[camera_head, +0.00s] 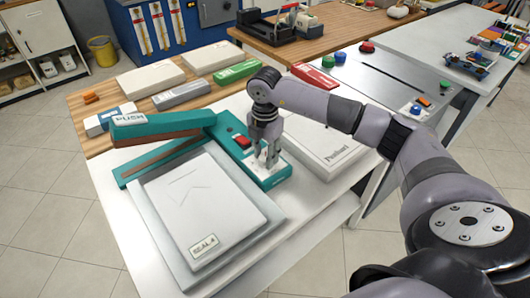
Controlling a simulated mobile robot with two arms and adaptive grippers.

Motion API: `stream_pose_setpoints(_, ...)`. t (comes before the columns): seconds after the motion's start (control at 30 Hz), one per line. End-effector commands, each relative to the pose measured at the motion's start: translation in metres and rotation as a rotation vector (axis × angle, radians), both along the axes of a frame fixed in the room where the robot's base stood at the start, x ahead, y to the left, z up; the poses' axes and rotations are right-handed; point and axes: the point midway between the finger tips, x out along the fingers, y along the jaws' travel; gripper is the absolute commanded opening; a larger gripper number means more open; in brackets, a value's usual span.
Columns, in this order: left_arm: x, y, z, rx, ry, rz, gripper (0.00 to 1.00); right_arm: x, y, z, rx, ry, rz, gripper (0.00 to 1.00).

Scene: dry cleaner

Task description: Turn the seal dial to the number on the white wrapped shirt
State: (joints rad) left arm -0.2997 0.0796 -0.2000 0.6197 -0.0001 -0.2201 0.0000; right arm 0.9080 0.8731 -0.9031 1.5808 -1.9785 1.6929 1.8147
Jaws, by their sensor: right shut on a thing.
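The white wrapped shirt (205,195) lies flat at the front of the teal heat sealer (276,176). Its label (204,246) seems to read "SEAL 4", though the last character is small. The sealer's teal lid arm (160,124) is raised. My right gripper (268,160) points down onto the control end of the sealer, to the right of a red switch (241,141). It is shut on the seal dial, which its fingers mostly hide. The dial's numbers and pointer cannot be read. My left gripper is out of view.
A white box (322,148) lies right of the sealer, partly behind my right arm. Wrapped packages (151,79) and a green box (237,72) lie on the wooden table behind. A grey counter (380,85) with coloured buttons stands at the right.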

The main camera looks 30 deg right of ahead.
Motion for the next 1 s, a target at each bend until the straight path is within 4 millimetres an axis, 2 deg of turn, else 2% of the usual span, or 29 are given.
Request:
stream_pose_setpoints(0.27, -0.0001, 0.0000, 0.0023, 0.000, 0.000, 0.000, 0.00, 0.0014, -0.0015, 0.0019, -0.003, -0.005, -0.081, 0.05)
stream_pose_setpoints(0.73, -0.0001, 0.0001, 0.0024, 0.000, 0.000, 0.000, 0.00, 0.0014, -0.0016, 0.0018, -0.003, -0.005, -0.092, 0.05)
stream_pose_setpoints(0.77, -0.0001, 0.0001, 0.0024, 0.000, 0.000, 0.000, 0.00, 0.0013, -0.0015, 0.0018, -0.003, -0.005, -0.092, 0.34)
stream_pose_setpoints(1.0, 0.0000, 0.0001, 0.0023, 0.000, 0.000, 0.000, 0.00, 0.0007, -0.0008, 0.0009, -0.001, -0.002, -0.091, 0.50)
